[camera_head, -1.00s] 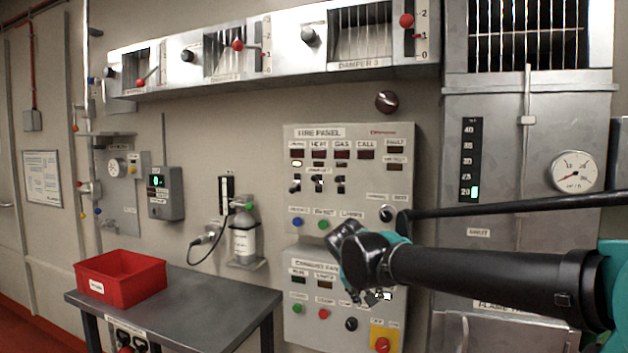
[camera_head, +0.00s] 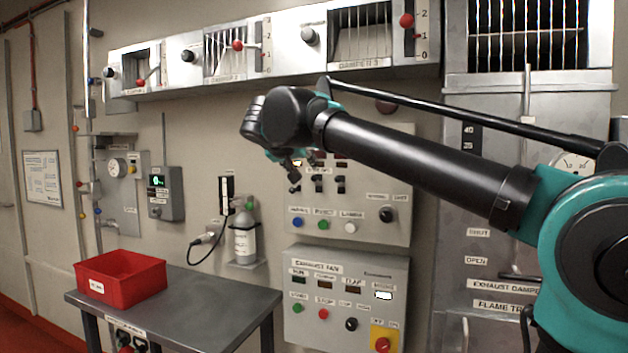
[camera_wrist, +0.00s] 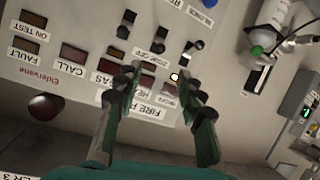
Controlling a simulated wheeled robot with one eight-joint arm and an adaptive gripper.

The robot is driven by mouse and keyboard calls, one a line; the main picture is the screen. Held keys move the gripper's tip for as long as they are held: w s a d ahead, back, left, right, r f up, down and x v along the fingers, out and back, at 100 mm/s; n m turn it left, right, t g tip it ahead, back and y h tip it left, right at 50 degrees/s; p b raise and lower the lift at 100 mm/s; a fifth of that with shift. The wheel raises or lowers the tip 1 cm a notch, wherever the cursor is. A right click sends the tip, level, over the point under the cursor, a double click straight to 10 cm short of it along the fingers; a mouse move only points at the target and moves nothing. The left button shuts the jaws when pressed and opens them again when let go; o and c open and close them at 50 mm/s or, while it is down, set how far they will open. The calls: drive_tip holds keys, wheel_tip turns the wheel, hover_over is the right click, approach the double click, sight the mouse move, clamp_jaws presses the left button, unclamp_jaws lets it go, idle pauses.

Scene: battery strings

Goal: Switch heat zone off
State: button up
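The grey fire panel (camera_head: 392,228) is on the wall, its upper part partly hidden behind my arm. In the wrist view it appears nearly upside down. Three zone toggle switches stand in a row; the middle one (camera_wrist: 161,38), in line with the heat label, has a "zone off" label beside it. Its lever position is too small to tell. My gripper (camera_wrist: 160,85) is open and empty, its two fingers apart before the panel's display row. A lit lamp (camera_wrist: 174,77) shows between the fingers. The fingers partly cover the gas and heat labels.
The exhaust fan panel (camera_head: 340,270) is below. Damper boxes (camera_head: 285,45) run along the wall above. A bottle (camera_head: 244,238) hangs left of the panel. A red bin (camera_head: 120,275) stands on the grey table (camera_head: 215,300).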

sight(313, 177)
drive_tip(key=x, duration=1.3)
drive_tip(key=shift+w+d+f, duration=0.1)
drive_tip(key=shift+w+f, duration=0.1)
drive_tip(key=shift+w, duration=0.15)
drive_tip(key=shift+c, duration=0.2)
clamp_jaws()
